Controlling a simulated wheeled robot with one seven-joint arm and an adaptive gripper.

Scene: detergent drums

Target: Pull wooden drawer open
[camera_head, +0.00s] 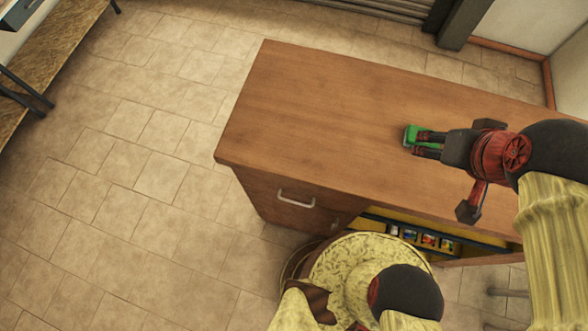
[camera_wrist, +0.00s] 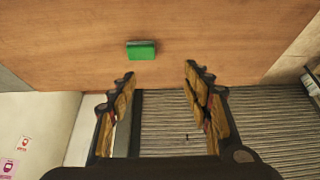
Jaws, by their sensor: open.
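The wooden drawer (camera_head: 275,203) is in the left part of the desk's front, below the brown wooden top, in the head view. It looks shut, and a pale metal handle (camera_head: 296,199) is on its face. My gripper (camera_head: 421,143) is above the desk top, up and to the right of the drawer and well apart from it. In the wrist view my gripper (camera_wrist: 160,78) shows its two fingers spread, with nothing between them. The drawer and its handle do not show in the wrist view.
A green block (camera_head: 409,134) lies on the wooden desk top (camera_head: 310,110) by my fingertips in the head view; it also shows beyond them in the wrist view (camera_wrist: 141,50). A yellow-lined compartment (camera_head: 376,222) below holds several colourful items. Tiled floor (camera_head: 110,205) is clear to the left.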

